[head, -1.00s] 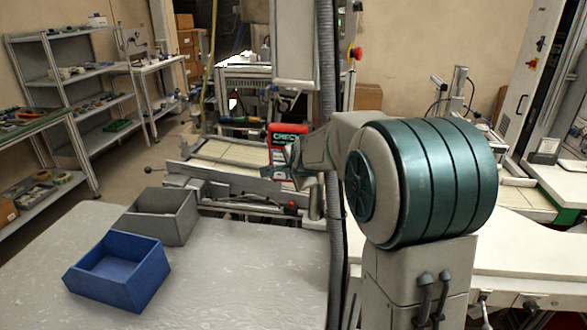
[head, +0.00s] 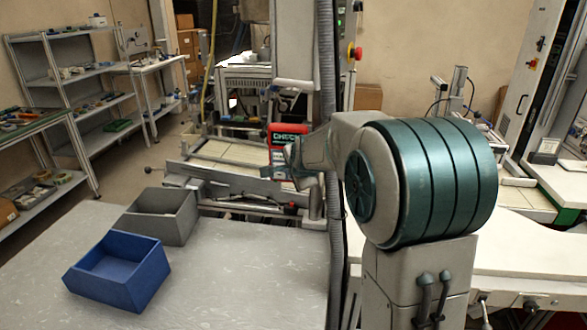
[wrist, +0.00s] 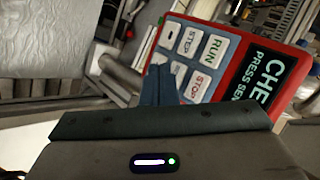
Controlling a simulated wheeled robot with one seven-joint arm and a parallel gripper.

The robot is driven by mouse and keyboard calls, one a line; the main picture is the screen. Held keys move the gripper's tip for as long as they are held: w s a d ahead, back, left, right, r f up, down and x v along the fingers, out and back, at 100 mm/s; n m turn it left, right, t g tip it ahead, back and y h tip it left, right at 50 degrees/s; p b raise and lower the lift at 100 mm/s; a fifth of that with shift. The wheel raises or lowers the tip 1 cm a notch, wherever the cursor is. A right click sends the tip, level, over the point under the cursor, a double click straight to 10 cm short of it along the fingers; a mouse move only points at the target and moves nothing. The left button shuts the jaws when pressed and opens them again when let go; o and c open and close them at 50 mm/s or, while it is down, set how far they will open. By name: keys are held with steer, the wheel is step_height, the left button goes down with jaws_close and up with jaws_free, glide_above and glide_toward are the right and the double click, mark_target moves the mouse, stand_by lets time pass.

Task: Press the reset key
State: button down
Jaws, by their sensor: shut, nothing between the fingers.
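A red control panel (head: 284,134) stands beyond the table in the head view. In the wrist view the panel (wrist: 232,60) shows a dark display with cut-off text starting "CHE" and pale keys. RUN (wrist: 213,48), STEP (wrist: 187,42) and STOP (wrist: 197,85) are readable. No key labelled reset can be read; my fingers partly cover the keys at the panel's near left edge. My gripper (wrist: 160,70) is shut and empty, its tips over or at that edge. Contact cannot be told.
A blue bin (head: 118,272) and a grey bin (head: 163,215) sit on the grey table (head: 240,275) at the left. A metal rail frame (head: 225,182) lies below the panel. A red emergency button (head: 356,53) is higher up. Shelves (head: 70,75) stand far left.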

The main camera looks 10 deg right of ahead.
steer(key=shift+w, duration=0.1)
steer(key=shift+w+d, duration=0.15)
steer(key=shift+w, duration=0.15)
steer(key=shift+w+d+r, duration=0.1)
steer(key=shift+w+d, duration=0.1)
steer(key=shift+w, duration=0.2)
stand_by(1.1)
steer(key=shift+s+a+b, duration=0.2)
steer(key=shift+s+b, duration=0.15)
steer(key=shift+s, duration=0.4)
